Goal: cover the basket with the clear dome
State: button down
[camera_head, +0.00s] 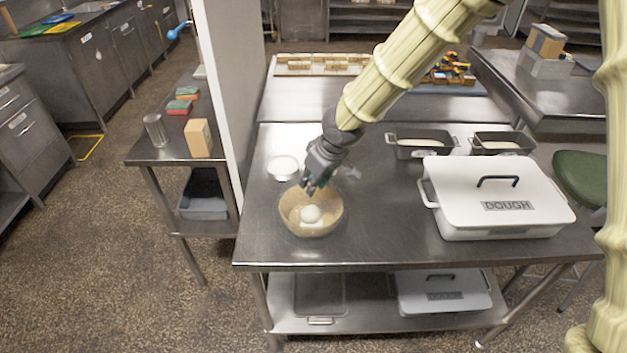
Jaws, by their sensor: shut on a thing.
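The basket (289,212) is a round tan bowl shape near the front left of the steel table. A white ball of dough (311,214) lies in it. My gripper (313,187) points down over the back rim of the basket and is shut. The clear dome (325,203) is hard to make out. A faint sheen over the basket, just under my fingertips, looks like the dome, held by its top. I cannot tell whether its lower rim touches the basket or the table.
A small white round dish (283,167) stands behind the basket. A white lidded box marked DOUGH (497,192) stands to the right, with two dark tins (420,154) behind it. A pale partition (218,80) rises beyond the table's left edge. The table's front middle is clear.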

jog(key=shift+f, duration=0.2)
dwell(0.4)
jog(key=c, duration=0.7)
grip_release()
jog(key=shift+r, duration=0.2)
jog(key=shift+r+p, duration=2.95)
jog(key=shift+r, duration=0.4)
jog(key=shift+s+f, duration=0.1)
